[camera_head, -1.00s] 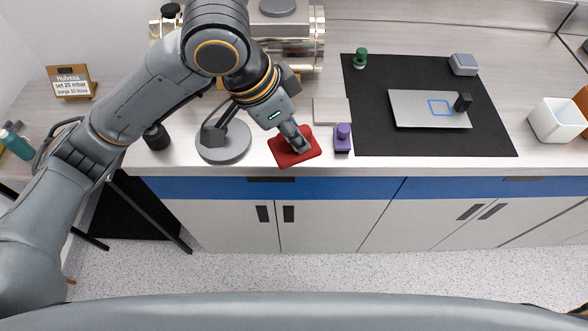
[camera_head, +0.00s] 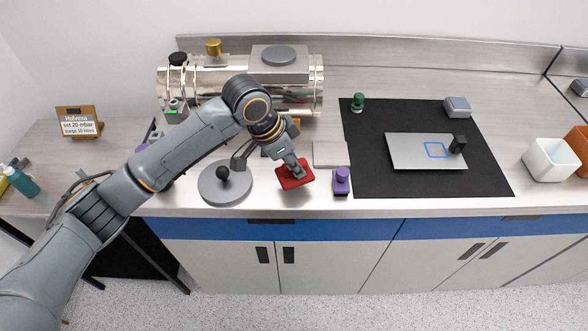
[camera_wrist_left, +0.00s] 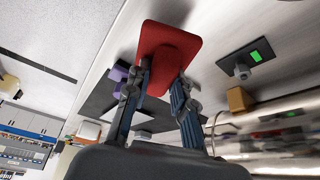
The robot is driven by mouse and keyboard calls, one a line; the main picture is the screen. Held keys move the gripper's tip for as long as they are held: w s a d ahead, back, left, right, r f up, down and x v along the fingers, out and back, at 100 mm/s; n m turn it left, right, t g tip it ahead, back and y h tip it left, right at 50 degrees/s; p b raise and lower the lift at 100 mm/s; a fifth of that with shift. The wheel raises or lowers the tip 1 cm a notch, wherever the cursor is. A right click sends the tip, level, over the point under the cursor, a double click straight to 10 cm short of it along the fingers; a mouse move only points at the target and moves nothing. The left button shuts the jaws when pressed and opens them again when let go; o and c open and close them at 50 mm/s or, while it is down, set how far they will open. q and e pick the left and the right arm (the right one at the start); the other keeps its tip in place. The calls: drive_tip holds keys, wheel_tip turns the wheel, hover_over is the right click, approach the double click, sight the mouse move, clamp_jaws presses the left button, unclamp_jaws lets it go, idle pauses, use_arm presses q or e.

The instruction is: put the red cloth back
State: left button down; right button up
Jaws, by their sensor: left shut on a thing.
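The red cloth (camera_head: 294,176) is a flat red square in the head view. It is at the front of the bench, between a round grey stand and a purple-handled block. My left gripper (camera_head: 297,172) is shut on it, with the fingers over its middle. In the left wrist view the red cloth (camera_wrist_left: 168,52) lies across the ends of the two fingers of the left gripper (camera_wrist_left: 163,90). A shadow beside it there suggests it is off the bench surface, but the height is hard to tell. My right gripper does not show.
The round grey stand (camera_head: 225,190) is left of the cloth, the purple-handled block (camera_head: 341,181) right. A pale flat plate (camera_head: 330,154) and a shiny metal chamber (camera_head: 215,88) are behind. A black mat (camera_head: 380,182) holds a grey plate (camera_head: 410,152). A white bin (camera_head: 549,160) stands far right.

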use_arm(q)
drive_tip(key=shift+w+f+p, duration=0.15)
drive_tip(key=shift+f+p, duration=0.4)
drive_tip(key=shift+f, duration=1.2)
drive_tip(key=shift+f, duration=0.15)
drive_tip(key=c, duration=1.1)
unclamp_jaws()
drive_tip(key=shift+c, duration=0.2)
drive_tip(key=b+v, duration=0.1)
drive_tip(key=v, duration=1.1)
drive_tip(key=shift+r, duration=0.2)
